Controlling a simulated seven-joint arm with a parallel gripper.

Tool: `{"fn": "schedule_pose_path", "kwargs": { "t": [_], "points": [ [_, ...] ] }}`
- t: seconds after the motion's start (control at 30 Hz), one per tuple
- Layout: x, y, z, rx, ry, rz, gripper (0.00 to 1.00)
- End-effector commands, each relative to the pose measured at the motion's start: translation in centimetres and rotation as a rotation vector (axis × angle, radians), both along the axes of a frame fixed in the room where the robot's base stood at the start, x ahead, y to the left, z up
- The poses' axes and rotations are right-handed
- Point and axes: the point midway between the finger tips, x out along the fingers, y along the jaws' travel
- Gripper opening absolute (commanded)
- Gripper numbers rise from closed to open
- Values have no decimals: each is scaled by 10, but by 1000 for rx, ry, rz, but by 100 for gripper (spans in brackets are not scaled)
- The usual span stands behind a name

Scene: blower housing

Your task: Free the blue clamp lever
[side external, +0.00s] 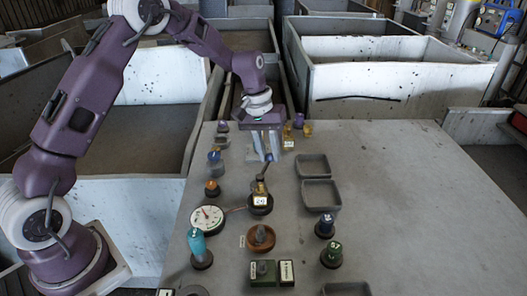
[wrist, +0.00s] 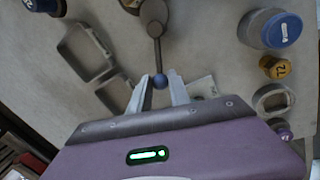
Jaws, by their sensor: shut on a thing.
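The blue clamp lever has a blue ball knob (wrist: 160,81) on a thin dark arm (wrist: 157,48), which runs up to a round dark pivot at the top of the wrist view. In the side view the lever (side external: 265,169) rises at a tilt from a dark round base (side external: 260,208) with a brass part and a white tag. My gripper (side external: 263,157) reaches down from behind the lever. In the wrist view my gripper (wrist: 159,80) has its two pale fingertips on either side of the blue knob, shut on it. The exact finger contact is partly hidden.
A dial gauge (side external: 207,220) stands left of the lever base, and an orange-brown round part (side external: 260,238) sits in front. Grey open trays (side external: 320,194) lie to the right. A blue-capped part (wrist: 280,29) is near my gripper. The table's right side is clear.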

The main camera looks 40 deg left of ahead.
Motion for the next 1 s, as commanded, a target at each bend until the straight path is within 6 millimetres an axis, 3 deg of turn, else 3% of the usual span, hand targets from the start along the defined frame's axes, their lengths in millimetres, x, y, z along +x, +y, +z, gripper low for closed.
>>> {"fn": "schedule_pose_path", "kwargs": {
  "t": [0.43, 1.0],
  "points": [
    [6, -29, 1, -1, -3, -424, 0],
    [-2, -60, 1, -1, -2, -902, 0]
  ]
}}
